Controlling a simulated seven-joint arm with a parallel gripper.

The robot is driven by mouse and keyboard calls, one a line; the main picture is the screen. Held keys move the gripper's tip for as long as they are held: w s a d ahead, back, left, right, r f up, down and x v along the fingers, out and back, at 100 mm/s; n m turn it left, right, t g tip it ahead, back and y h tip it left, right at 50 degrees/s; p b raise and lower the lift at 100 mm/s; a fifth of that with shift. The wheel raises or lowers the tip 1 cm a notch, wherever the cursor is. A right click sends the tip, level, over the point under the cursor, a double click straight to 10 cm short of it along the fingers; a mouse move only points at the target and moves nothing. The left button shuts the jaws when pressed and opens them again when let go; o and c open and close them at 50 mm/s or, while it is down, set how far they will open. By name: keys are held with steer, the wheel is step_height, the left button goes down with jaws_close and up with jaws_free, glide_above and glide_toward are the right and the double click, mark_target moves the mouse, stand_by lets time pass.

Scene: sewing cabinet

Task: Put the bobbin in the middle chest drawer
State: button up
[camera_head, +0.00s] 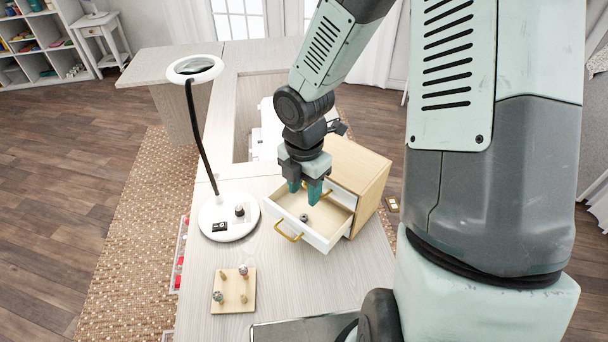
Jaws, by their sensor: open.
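The small wooden chest (362,172) stands on the light table, and one white-fronted drawer (318,238) with a brass handle is pulled out. A small dark bobbin-like piece (304,218) lies on the floor of this open drawer. My gripper (304,199) points down over the open drawer with its teal fingers apart and nothing between them. The fingers hide part of the drawer and chest front. I cannot tell for sure which drawer level is open.
A magnifier lamp (229,222) stands left of the drawer with small dark items on its base. A wooden peg board (234,291) with spools on some pegs lies at the front. A white sewing machine (266,130) sits behind. Bare tabletop (300,290) lies in front of the drawer.

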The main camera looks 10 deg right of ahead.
steer(key=shift+r, duration=2.1)
steer(key=s+d+r+m+t+h, duration=0.1)
steer(key=s+d+r+m, duration=0.1)
steer(key=r+m, duration=0.45)
steer(key=s+d+r+m+t+h, duration=0.1)
steer(key=s+d+r+m, duration=0.2)
steer(key=r+m, duration=0.4)
steer(key=s+r+m+t+y, duration=0.2)
steer(key=s+r+m+t, duration=0.1)
steer(key=s+r+m, duration=0.8)
steer(key=shift+a+m+t, duration=0.3)
steer(key=shift+m, duration=0.45)
